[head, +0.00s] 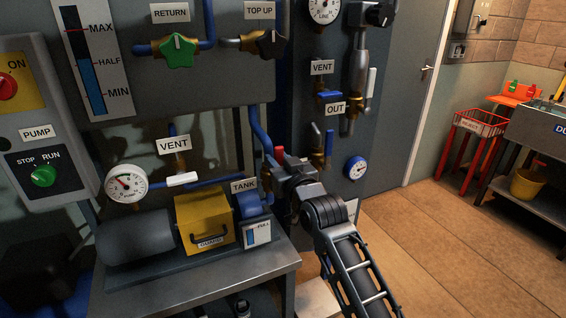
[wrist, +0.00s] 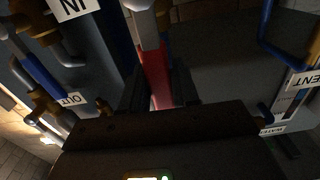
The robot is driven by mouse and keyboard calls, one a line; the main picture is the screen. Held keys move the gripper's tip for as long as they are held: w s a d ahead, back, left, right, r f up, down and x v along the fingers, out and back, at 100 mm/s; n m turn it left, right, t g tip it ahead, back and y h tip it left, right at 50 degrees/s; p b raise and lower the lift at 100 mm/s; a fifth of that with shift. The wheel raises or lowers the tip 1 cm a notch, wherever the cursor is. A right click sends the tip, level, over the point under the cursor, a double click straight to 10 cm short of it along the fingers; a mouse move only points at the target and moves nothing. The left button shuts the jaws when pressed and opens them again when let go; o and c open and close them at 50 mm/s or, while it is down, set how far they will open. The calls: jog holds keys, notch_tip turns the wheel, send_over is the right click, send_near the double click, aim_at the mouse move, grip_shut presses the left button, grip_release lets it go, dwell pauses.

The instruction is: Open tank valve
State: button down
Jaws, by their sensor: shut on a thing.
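My gripper (head: 287,168) is in front of the panel, right of the TANK label (head: 243,185). In the wrist view my gripper (wrist: 156,92) has its dark fingers on both sides of a red handle (wrist: 153,72) and is shut on it. The red handle's tip (head: 280,152) shows just above my gripper in the head view. A pale part joins the handle's far end. The valve body is mostly hidden behind my gripper, and no label on it can be read.
A yellow box (head: 204,220) and a gauge (head: 126,184) stand left of my arm. The VENT valve's white handle (head: 183,179) is above the box. Open floor (head: 440,250) lies farther right.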

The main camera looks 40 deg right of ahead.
jog(key=shift+a+f+n, duration=0.15)
jog(key=shift+a+n, duration=0.1)
jog(key=shift+n, duration=0.05)
jog(key=c, duration=0.9)
grip_release()
jog(key=shift+b+v, duration=0.55)
jog(key=shift+v, duration=3.35)
